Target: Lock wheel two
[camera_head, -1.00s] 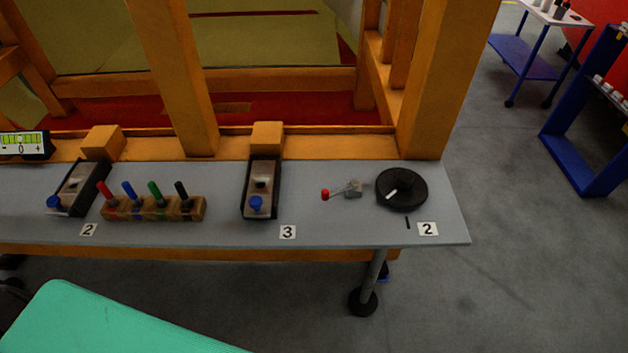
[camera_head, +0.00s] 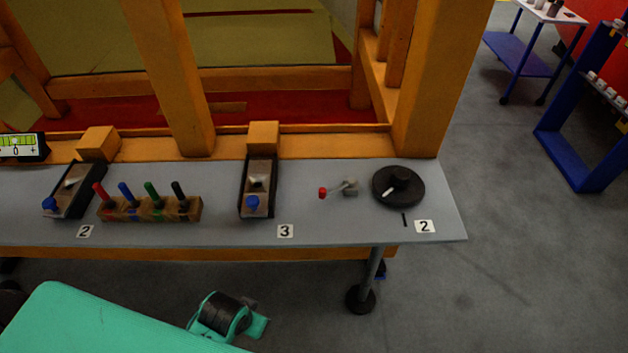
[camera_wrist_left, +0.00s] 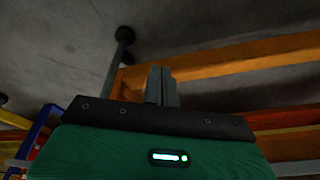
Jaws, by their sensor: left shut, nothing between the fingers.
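The black round wheel (camera_head: 410,192) lies at the right end of the grey bench, above a label "2" (camera_head: 425,226). It has a white mark on its lower left part, and a short black line is on the bench below it. Just left of the wheel is a small grey lever with a red knob (camera_head: 323,193), pointing left. My left gripper (camera_wrist_left: 161,80) is shut and empty in the left wrist view, below the bench level with floor and orange beams beyond it. It is apart from wheel and lever. My right gripper is in no view.
The grey bench (camera_head: 340,228) also holds a slider box (camera_head: 257,188) by label "3", another at the left, and a wooden block with several coloured levers (camera_head: 150,208). Orange posts (camera_head: 425,90) rise behind. A bench leg (camera_head: 373,270) stands below.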

